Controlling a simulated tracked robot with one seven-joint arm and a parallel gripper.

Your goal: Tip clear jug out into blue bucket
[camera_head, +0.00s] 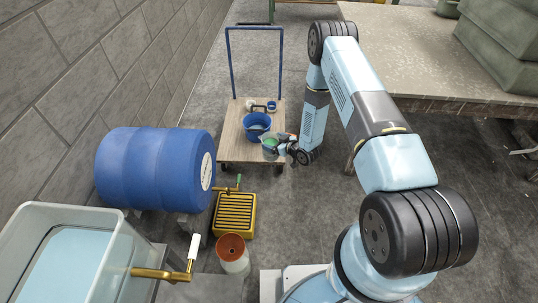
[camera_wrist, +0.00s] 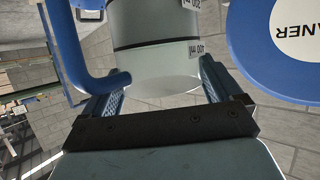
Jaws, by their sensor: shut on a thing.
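The clear jug (camera_wrist: 158,75) is between the two fingers of my gripper (camera_wrist: 160,88) in the wrist view. It has a dark band, small printed labels and what looks like a blue handle at the left. In the head view, my gripper (camera_head: 286,149) is small beside a green-looking vessel (camera_head: 269,146), which appears to be the jug, at the cart's front right. The blue bucket (camera_head: 257,123) stands on the wooden cart, just behind and left of the jug. The jug's exact tilt and its contents are hard to tell.
The wooden cart (camera_head: 232,146) has a tall blue push handle (camera_head: 228,62). A blue barrel (camera_head: 150,168) lies left, by a yellow grate (camera_head: 235,214) and a pot (camera_head: 231,248). A clear tank (camera_head: 112,262) is at front left. A workbench (camera_head: 420,50) is right. Grey floor is open around the cart.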

